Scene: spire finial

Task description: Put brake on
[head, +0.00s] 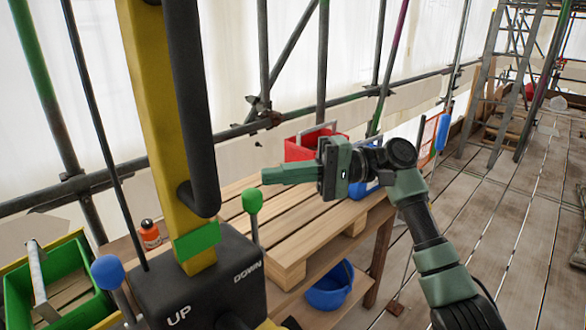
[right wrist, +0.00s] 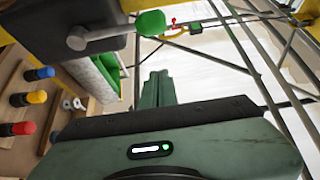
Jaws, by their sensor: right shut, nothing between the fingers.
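A black control box (head: 205,285) marked UP and DOWN stands at the lower left in the head view. A lever with a green knob (head: 252,200) rises beside its right side, and one with a blue knob (head: 108,272) is at its left. No label shows which lever is the brake. My right gripper (head: 268,176) is shut and empty, its fingers pointing left, just right of and slightly above the green knob in the picture. In the right wrist view the shut fingers (right wrist: 157,90) are below the green knob (right wrist: 150,23), apart from it. My left gripper is out of view.
A yellow post (head: 155,110) with a black handle (head: 190,100) rises behind the box. A wooden pallet bench (head: 290,230) carries a red crate (head: 300,150); a blue bucket (head: 330,285) is beneath. A green bin (head: 75,275) is at left. Plank floor at right is mostly clear.

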